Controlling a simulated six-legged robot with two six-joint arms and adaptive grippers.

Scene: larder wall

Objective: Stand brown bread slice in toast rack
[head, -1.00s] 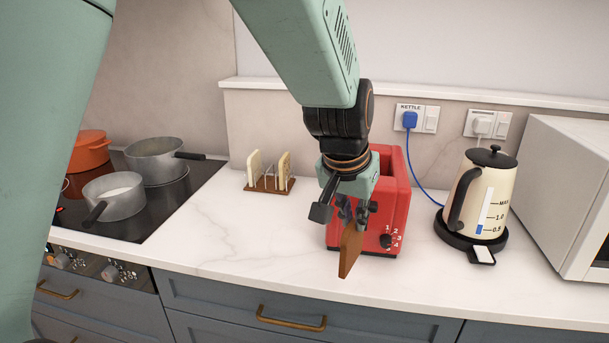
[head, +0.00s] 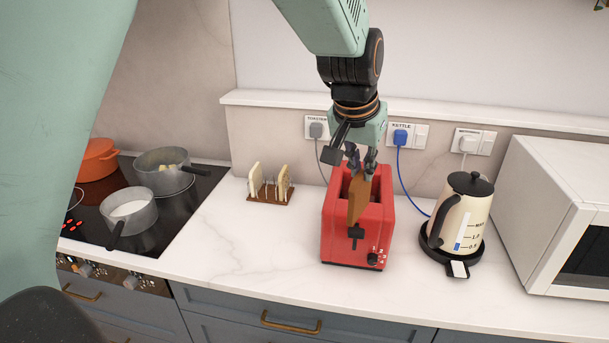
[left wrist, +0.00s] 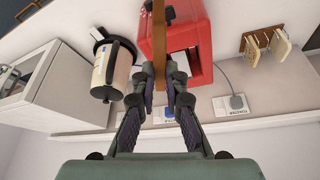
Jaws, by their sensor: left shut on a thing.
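My left gripper (head: 362,168) is shut on the brown bread slice (head: 357,203) by its upper end. The slice hangs upright, seen nearly edge-on, over the red toaster (head: 340,225). I cannot tell whether its lower edge is clear of the toaster. In the left wrist view the slice (left wrist: 158,35) lies between the fingertips (left wrist: 160,85), against the toaster (left wrist: 190,35). The toast rack (head: 268,201), with a brown wooden base, stands on the worktop left of the toaster. Pale bread slices (head: 254,178) stand at its two ends, with wire dividers between. My right gripper is not in view.
A cream kettle (head: 462,208) stands right of the toaster, with a white microwave (head: 520,200) beyond. Two pans (head: 128,210) and an orange pot (head: 98,160) sit on the hob at left.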

